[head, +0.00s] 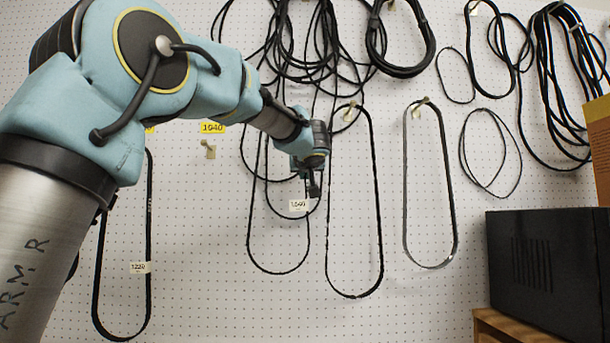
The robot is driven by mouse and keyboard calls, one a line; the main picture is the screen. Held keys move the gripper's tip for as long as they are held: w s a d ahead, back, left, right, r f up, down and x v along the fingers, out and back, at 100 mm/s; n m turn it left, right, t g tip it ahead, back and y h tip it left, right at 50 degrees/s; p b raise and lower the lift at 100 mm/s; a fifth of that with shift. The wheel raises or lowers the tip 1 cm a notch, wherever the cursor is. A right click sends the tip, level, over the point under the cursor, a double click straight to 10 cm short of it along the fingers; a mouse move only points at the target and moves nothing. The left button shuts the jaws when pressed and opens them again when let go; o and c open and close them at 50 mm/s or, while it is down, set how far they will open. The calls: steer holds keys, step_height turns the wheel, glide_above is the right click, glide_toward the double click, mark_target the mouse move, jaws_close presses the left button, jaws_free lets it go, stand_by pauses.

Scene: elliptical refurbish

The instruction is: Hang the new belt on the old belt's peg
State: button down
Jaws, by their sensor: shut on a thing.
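My gripper (314,189) is in front of the pegboard, right of centre, with its jaws pointing down. It is shut on a thin black belt with a white tag (298,205) that seems to read 1040. The belt's loop hangs below and left of the gripper, and the grip itself is too small to see clearly. A bare brass peg (208,149) stands under a yellow 1040 label (213,127), left of my gripper and right of my arm's elbow. No belt hangs on that peg.
A belt tagged 1220 (148,230) hangs left of the bare peg. Two long belt loops (379,230) (450,190) hang right of my gripper. Tangled belts (325,40) hang above. A black box (545,265) stands lower right. The board around the bare peg is clear.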

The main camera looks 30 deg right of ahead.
steer(key=shift+d+f, duration=0.1)
steer(key=shift+f, duration=0.15)
steer(key=c, duration=0.9)
jaws_free()
steer(key=shift+r, duration=0.1)
steer(key=shift+c, duration=0.2)
